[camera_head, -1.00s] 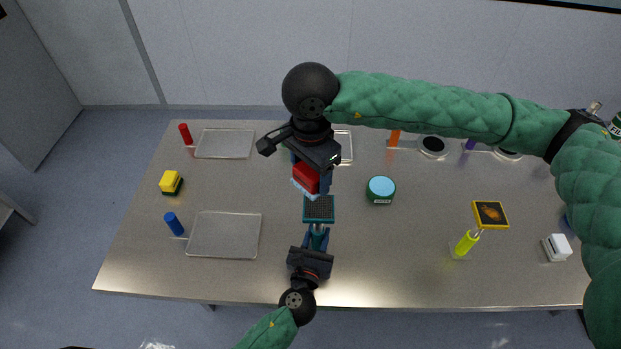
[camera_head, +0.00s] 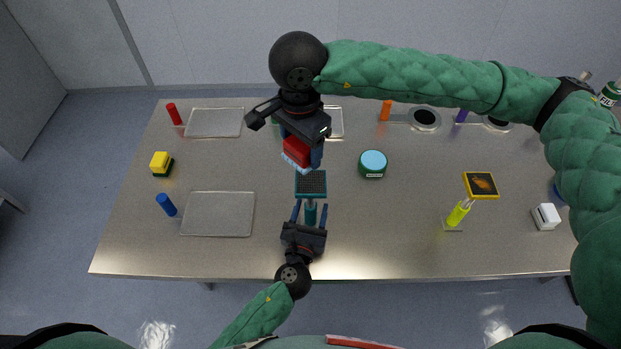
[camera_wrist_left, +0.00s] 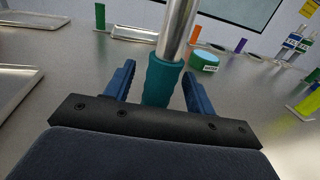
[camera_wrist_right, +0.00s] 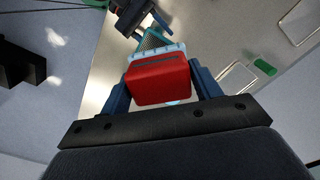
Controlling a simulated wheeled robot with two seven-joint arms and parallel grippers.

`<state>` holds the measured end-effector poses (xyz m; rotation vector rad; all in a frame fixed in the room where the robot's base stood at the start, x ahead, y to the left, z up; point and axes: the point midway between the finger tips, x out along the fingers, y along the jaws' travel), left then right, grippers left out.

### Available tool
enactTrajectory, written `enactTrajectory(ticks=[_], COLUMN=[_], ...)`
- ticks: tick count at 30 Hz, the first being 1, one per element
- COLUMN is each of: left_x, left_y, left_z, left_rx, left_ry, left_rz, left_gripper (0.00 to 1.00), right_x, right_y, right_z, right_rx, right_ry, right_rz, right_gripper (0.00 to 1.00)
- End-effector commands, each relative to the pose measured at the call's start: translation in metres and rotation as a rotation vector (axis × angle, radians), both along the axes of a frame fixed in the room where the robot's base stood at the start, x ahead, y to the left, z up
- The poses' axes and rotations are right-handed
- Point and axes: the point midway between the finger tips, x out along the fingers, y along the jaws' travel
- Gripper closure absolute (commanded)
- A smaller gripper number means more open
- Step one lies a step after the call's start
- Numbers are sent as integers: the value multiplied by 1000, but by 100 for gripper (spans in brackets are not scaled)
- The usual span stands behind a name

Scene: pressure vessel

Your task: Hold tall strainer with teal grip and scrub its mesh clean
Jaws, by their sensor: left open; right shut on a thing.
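The tall strainer has a teal grip (camera_head: 311,216), a metal shaft and a square dark mesh head (camera_head: 311,184) with a teal rim. It stands near the table's front edge. My left gripper (camera_head: 310,209) is open, with one finger on each side of the grip; in the left wrist view the grip (camera_wrist_left: 162,82) rises between the spread fingers. My right gripper (camera_wrist_right: 158,72) is shut on a red brush (camera_wrist_right: 160,82) with pale blue bristles. In the head view the brush (camera_head: 297,151) is just beyond the mesh head. I cannot tell whether its bristles touch the mesh.
A blue-lidded green jar (camera_head: 373,163) stands to the right. A lime-gripped strainer (camera_head: 458,214) with a yellow-rimmed, orange-stained head stands further right. Flat trays (camera_head: 218,230), a yellow sponge (camera_head: 161,161) and a blue handle (camera_head: 166,204) lie left. A white block (camera_head: 545,216) is far right.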

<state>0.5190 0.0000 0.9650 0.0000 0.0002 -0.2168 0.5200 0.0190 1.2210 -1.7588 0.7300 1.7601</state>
Motion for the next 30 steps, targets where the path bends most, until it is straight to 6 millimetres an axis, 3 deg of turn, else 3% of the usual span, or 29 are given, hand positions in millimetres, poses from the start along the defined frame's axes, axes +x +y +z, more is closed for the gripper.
enactTrajectory(ticks=[5,21,30], left_x=[-14,-101,-116], left_y=[3,22,26], left_z=[-1,-1,0], left_rx=[1,2,0], left_ry=[2,2,1], left_rz=[0,-1,0], left_gripper=[45,45,45], right_x=[0,0,0], right_y=[0,0,0], right_z=[0,0,0], right_rx=[0,0,0], right_ry=[0,0,0], right_rz=[0,0,0], right_gripper=[58,58,58])
